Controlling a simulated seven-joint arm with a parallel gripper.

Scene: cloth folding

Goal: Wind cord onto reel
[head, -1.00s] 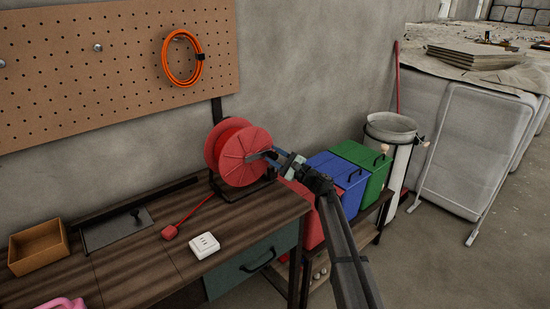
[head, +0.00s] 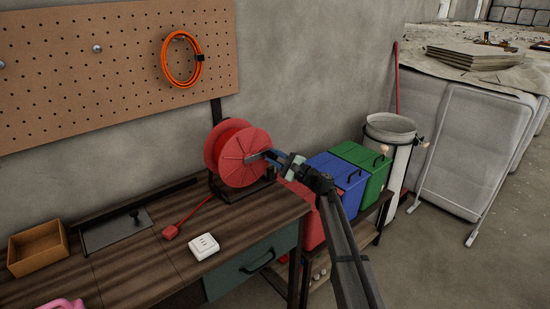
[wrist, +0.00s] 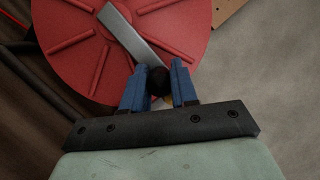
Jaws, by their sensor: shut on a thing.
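The red reel (head: 240,158) stands upright on a dark stand at the back right of the workbench. A grey crank arm runs across its face in the wrist view (wrist: 128,38) and ends in a dark round knob (wrist: 157,80). My gripper (wrist: 158,86) is shut on this knob, with one blue finger on each side. In the head view my gripper (head: 283,158) is at the right side of the reel's face. A short length of red cord (head: 195,213) runs from the reel across the bench to a red plug (head: 170,232).
A white socket box (head: 204,246) lies in front of the plug. A wooden box (head: 38,250) and a dark tray (head: 115,230) stand to the left. Blue (head: 338,178) and green (head: 366,162) bins stand to the right. An orange cable coil (head: 182,60) hangs on the pegboard.

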